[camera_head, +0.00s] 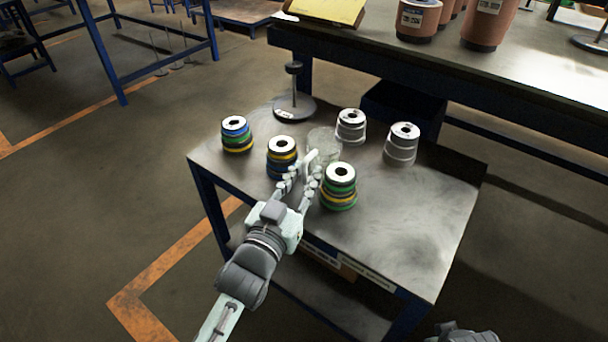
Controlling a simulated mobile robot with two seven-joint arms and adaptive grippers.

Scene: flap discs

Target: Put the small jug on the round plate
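A clear, see-through small jug (325,140) stands on the low metal table among stacks of flap discs. Its pale handle (311,157) faces my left gripper. My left gripper (304,173) is open, with its two fingers apart on either side of the handle area. I cannot tell whether they touch it. The jug is apart from the plate. Only a grey part of my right arm shows at the bottom right edge; its fingers are not visible.
Stacks of coloured discs (236,134), (282,158) and (339,187) stand left of and in front of the jug. Grey stacks (351,127) and (402,145) stand behind and right. The low table (420,215) is clear at its right and front. A higher bench (500,85) stands behind.

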